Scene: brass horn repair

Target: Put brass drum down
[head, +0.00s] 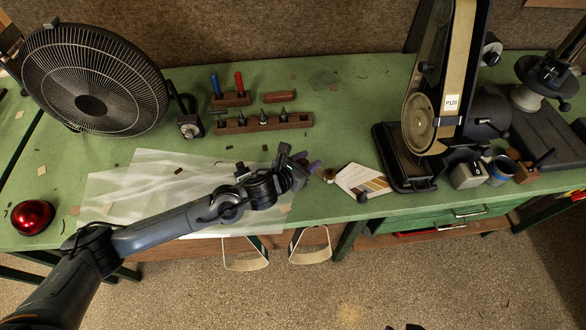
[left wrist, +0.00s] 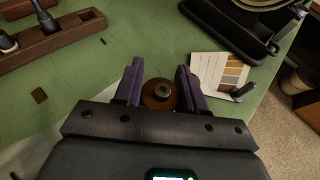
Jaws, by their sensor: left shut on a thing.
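My left gripper (head: 316,168) reaches in from the left over the front middle of the green bench. In the left wrist view its two purple fingers (left wrist: 159,75) stand on either side of the brass drum (left wrist: 158,95), a small round brown-gold piece with a dark centre. The gripper is shut on it. In the head view the drum (head: 329,175) shows only as a small bit at the fingertips. I cannot tell whether it touches the bench top.
A colour sample card (head: 364,180) lies just right of the gripper, with a small dark cylinder (head: 362,197) by its edge. A belt sander (head: 408,160) stands further right. Wooden tool racks (head: 264,123) are behind. A translucent sheet (head: 120,190) lies under my left arm.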

